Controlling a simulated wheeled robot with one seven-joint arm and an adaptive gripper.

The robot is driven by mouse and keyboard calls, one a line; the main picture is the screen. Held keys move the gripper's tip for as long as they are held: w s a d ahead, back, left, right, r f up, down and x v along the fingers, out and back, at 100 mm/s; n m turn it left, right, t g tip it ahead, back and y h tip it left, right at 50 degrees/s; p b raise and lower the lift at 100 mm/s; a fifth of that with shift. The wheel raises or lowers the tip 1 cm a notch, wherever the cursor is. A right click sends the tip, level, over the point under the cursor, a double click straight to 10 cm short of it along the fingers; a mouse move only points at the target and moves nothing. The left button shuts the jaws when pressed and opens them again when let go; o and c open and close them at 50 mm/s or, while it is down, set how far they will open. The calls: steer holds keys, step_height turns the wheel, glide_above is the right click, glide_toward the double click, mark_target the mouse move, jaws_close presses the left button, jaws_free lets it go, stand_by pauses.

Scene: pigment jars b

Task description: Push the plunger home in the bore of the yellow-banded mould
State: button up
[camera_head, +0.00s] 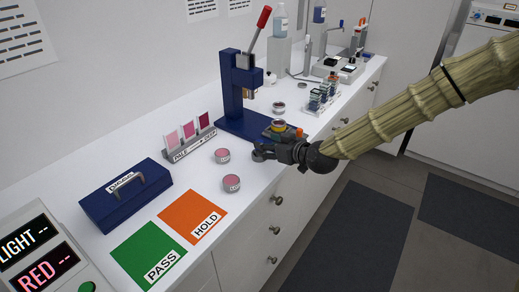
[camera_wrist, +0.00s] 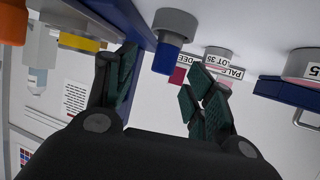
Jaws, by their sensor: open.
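The yellow-banded mould (camera_head: 278,127) stands at the front of the blue press base. It also shows in the wrist view at the upper left (camera_wrist: 78,42), where its bore cannot be seen. My gripper (camera_head: 260,152) is open, low over the counter's front edge, left of and nearer than the mould. In the wrist view, which is upside down, a grey piece with a blue end (camera_wrist: 167,57) shows between the spread fingers (camera_wrist: 164,64). I cannot tell whether it is the plunger or whether the fingers touch it. No plunger is clearly seen in the mould.
The blue press (camera_head: 236,95) with a red-knobbed lever stands behind the mould. An orange-topped piece (camera_head: 299,132) is beside the mould. Two pink jars (camera_head: 222,156) (camera_head: 231,183) and a shade-card stand (camera_head: 190,140) are to the left. A vial rack (camera_head: 322,95) is farther back.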

steer(key=shift+p+x, duration=0.85)
steer(key=shift+x, duration=1.6)
steer(key=shift+s+a+f, duration=0.1)
steer(key=shift+s+a, duration=0.05)
steer(key=shift+c, duration=0.3)
jaws_close()
